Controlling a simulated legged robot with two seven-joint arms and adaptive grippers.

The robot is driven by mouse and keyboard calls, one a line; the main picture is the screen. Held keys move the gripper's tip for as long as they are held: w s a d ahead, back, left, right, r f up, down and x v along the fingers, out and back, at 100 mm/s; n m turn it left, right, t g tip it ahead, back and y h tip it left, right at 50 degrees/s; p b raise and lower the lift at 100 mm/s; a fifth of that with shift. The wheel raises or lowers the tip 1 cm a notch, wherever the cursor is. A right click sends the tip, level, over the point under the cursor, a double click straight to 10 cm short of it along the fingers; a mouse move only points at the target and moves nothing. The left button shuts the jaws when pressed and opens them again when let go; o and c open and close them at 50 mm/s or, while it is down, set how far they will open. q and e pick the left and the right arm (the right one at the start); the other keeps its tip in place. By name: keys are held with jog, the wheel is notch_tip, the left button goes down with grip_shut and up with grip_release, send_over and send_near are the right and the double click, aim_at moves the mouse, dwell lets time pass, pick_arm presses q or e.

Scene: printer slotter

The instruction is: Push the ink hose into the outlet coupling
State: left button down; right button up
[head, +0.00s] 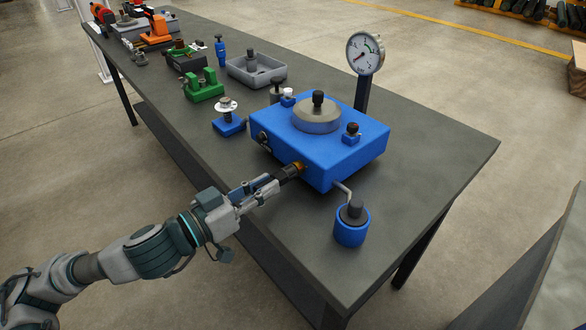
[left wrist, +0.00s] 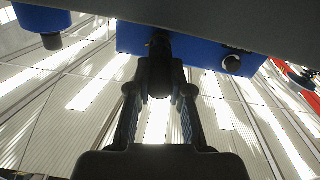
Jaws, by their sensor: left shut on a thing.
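A blue box-shaped unit (head: 335,155) with a grey round cap on top stands on the dark workbench. A brass-coloured coupling (head: 299,167) sticks out of its near left face. My left gripper (head: 277,179) is shut on the black ink hose (head: 288,172), whose end meets the coupling; how deep it sits I cannot tell. In the left wrist view the hose (left wrist: 160,80) is between the two fingers, in front of the blue unit (left wrist: 200,50). My right gripper is not in view.
A blue cup (head: 351,228) on a bent pipe stands right of the coupling. A pressure gauge (head: 364,53) rises behind the unit. A blue-based post (head: 228,122), a green bracket (head: 204,88) and a grey tray (head: 256,73) lie farther left. The bench's right end (head: 430,160) is clear.

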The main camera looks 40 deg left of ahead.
pick_arm(q)
jog(key=shift+m, duration=0.6)
jog(key=c, duration=1.3)
grip_release()
jog(key=shift+d+f, duration=0.1)
jog(key=o, duration=0.3)
jog(key=s, duration=0.2)
jog(key=s+a, duration=0.1)
jog(key=shift+s+a, duration=0.1)
jog(key=shift+s, duration=0.3)
jog(key=shift+s+a+f, duration=0.1)
jog(key=shift+s+a, duration=0.05)
jog(key=shift+s, duration=1.5)
